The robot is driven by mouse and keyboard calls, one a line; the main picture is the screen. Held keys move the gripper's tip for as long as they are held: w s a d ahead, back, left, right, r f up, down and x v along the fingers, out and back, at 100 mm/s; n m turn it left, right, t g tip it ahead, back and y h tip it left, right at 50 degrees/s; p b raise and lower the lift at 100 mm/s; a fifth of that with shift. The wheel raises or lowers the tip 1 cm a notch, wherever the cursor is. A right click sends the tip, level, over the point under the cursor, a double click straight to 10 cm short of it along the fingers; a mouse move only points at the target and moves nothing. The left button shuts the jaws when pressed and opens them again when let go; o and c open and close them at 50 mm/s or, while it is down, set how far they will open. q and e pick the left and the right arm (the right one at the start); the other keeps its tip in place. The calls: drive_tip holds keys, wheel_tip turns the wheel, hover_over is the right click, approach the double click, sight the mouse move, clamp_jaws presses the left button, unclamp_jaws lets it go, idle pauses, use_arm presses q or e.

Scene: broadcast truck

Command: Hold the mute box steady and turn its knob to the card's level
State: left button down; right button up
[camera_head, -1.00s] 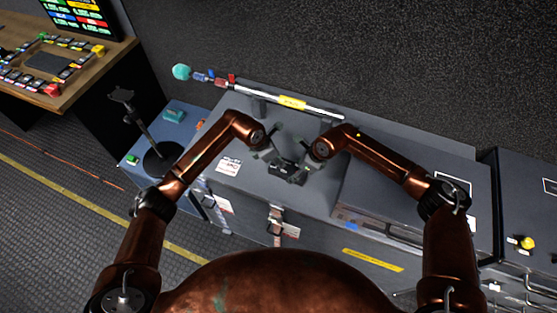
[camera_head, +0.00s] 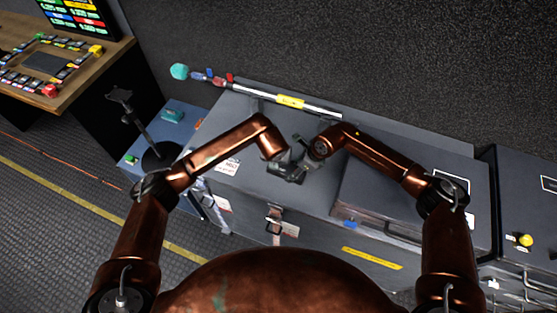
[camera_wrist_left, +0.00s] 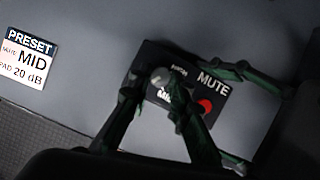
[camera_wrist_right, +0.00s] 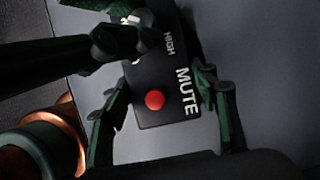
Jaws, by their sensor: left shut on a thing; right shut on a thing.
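The mute box (camera_head: 285,176) is a small black box lying on the grey case top. In the left wrist view it (camera_wrist_left: 222,103) shows the word MUTE and a red button (camera_wrist_left: 205,106). Its pale round knob (camera_wrist_left: 160,77) sits between the fingertips of my left gripper (camera_wrist_left: 157,92), which is shut on it. The label beside the knob is partly hidden there. In the right wrist view, HIGH reads near the knob. My right gripper (camera_wrist_right: 162,96) is shut across the box's sides. The white card (camera_wrist_left: 28,58) reads PRESET, MID, PAD 20 dB.
A pole with a yellow label (camera_head: 291,101) lies along the back of the case. A raised grey case (camera_head: 400,205) stands to the right. A black stand (camera_head: 160,155) is at the left, near a desk with a control panel (camera_head: 48,62).

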use_arm(q)
drive_tip(key=shift+d+n+y, duration=0.15)
drive_tip(key=shift+n+y, duration=0.35)
drive_tip(key=shift+n, duration=0.6)
drive_tip(key=c, duration=1.8)
unclamp_jaws()
drive_tip(key=shift+o, duration=0.2)
drive_tip(key=v, duration=1.2)
